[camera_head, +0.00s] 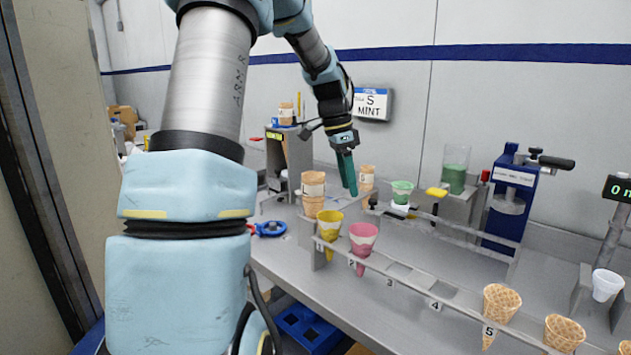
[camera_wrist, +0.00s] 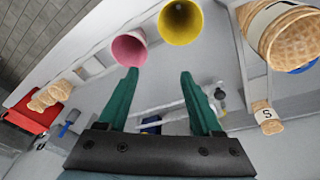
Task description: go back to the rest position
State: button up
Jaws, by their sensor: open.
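My gripper (camera_head: 347,175) hangs from my raised arm above the counter, behind the cone rack in the head view. In the wrist view my gripper (camera_wrist: 160,95) shows two green fingers spread apart with nothing between them. A yellow cone (camera_head: 328,224) and a pink cone (camera_head: 362,238) stand in the rack at slots 1 and 2. The pink cone (camera_wrist: 129,47) and yellow cone (camera_wrist: 180,22) also show beyond the fingertips in the wrist view, apart from them.
The cone rack (camera_head: 410,283) runs along the counter, with waffle cones (camera_head: 500,303) at its right end. A waffle cup stack (camera_head: 313,190), a green cup (camera_head: 402,191) and a blue press (camera_head: 508,200) stand near my gripper. A wall (camera_head: 400,85) is behind.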

jog(key=s+a+f+n+t+y+b, duration=0.1)
jog(key=s+a+f+n+b, duration=0.2)
jog(key=s+a+f+n, duration=0.4)
jog(key=s+a+f+n+t+y+b, duration=0.1)
jog(key=s+a+f+n+b, duration=0.2)
jog(key=s+a+f+n, duration=0.4)
jog(key=s+f, duration=0.1)
jog(key=s, duration=0.4)
jog(key=shift+s+a+f, duration=0.15)
jog(key=shift+s+a, duration=0.05)
jog(key=shift+a, duration=0.05)
dwell(0.6)
